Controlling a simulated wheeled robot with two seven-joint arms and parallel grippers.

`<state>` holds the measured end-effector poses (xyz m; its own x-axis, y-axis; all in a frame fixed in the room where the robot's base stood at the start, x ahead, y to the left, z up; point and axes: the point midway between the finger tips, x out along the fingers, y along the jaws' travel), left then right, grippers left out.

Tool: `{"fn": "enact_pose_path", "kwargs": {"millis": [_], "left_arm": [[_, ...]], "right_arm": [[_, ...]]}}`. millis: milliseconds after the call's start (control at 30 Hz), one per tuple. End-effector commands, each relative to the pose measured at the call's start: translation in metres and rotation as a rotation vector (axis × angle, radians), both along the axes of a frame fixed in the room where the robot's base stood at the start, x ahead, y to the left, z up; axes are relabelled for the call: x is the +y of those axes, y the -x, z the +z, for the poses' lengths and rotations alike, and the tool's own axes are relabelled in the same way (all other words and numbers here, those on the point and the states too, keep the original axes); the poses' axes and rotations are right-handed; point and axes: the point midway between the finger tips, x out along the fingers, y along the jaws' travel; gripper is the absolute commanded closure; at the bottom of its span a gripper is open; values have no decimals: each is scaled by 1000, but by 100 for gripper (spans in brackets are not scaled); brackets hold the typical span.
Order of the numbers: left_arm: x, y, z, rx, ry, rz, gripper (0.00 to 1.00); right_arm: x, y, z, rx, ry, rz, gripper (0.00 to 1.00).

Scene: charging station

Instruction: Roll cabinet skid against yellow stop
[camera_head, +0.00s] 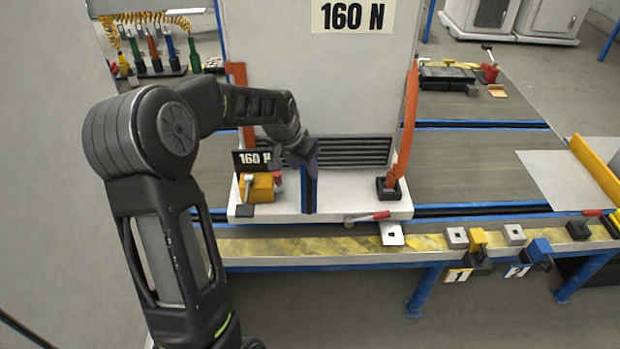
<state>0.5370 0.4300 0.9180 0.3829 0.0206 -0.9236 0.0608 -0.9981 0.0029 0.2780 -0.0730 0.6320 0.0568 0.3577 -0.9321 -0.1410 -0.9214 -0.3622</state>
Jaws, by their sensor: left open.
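The cabinet (335,90), pale grey with a "160 N" label and a vent grille, stands upright on a white skid (345,208). Orange straps run up both its sides. The skid sits on the grey bench near its front edge. A long yellow stop bar (597,172) stands at the far right, well apart from the skid. My left gripper (310,190) points down in front of the cabinet, over the skid's front part. It is open, its blue-edged fingers seen nearly edge-on; I cannot tell whether they touch anything. My right gripper is not in view.
A yellow block (258,187) and a red-handled lever (367,217) are on the skid. A light plate (555,178) lies before the stop bar. Yellow (478,240) and blue (540,249) latches line the front edge. Bench between skid and plate looks clear.

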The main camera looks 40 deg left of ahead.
Motion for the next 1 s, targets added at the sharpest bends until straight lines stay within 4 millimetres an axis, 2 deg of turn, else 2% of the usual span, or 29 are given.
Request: {"fn": "enact_pose_path", "kwargs": {"millis": [167, 500, 633, 867, 1000], "left_arm": [[0, -6, -16, 3, 2, 0, 59], [1, -25, -62, 3, 1, 1, 59], [2, -28, -69, 1, 0, 1, 59], [2, -29, -70, 0, 0, 1, 59], [2, -29, -70, 0, 0, 1, 68]], "right_arm": [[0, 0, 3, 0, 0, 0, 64], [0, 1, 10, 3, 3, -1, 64], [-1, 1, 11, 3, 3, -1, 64], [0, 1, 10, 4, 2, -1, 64], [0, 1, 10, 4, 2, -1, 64]]}}
